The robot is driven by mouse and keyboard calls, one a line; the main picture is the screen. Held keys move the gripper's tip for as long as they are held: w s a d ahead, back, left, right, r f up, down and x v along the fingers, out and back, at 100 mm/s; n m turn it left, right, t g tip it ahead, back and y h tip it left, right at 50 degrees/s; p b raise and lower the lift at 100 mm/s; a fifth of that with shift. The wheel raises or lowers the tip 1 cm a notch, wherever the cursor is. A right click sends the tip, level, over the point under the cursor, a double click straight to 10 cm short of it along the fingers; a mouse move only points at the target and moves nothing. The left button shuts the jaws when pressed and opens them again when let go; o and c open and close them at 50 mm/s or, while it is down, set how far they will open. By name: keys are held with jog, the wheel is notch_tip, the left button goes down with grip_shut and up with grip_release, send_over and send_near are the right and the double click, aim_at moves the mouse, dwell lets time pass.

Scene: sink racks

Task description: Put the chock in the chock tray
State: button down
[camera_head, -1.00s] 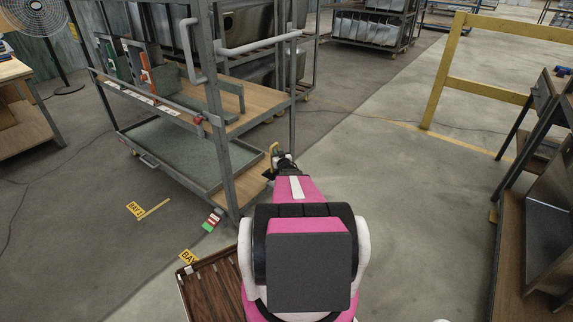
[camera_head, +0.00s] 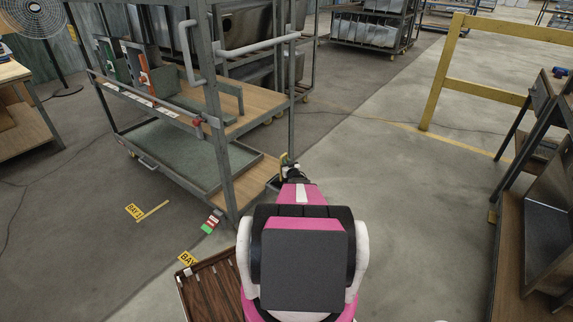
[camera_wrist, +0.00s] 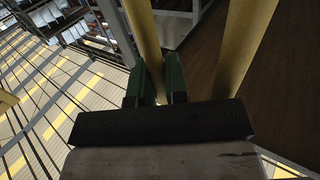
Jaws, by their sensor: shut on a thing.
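My gripper (camera_head: 290,170) is beyond my pink arm in the head view, beside the front right corner of the cart. In the wrist view its green fingers (camera_wrist: 160,84) are shut on a yellow bar (camera_wrist: 146,45), apparently part of the chock. A small yellow piece (camera_head: 283,159) of it shows at the gripper in the head view; the rest is mostly hidden. A shallow tray with a green-grey floor (camera_head: 180,150) lies on the cart's lower shelf, left of the gripper. I cannot tell for sure that it is the chock tray.
The cart's grey post (camera_head: 226,165) stands between the tray and the near floor. Its upper shelf (camera_head: 255,100) holds upright plates in a rack. Bare wood (camera_head: 252,185) lies right of the tray. A brown slatted tray (camera_head: 215,290) is low in front. A bench (camera_head: 510,250) stands right.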

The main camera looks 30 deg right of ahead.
dwell(0.3)
jog(key=c, duration=1.5)
grip_release()
jog(key=shift+f, duration=0.15)
jog(key=o, duration=0.4)
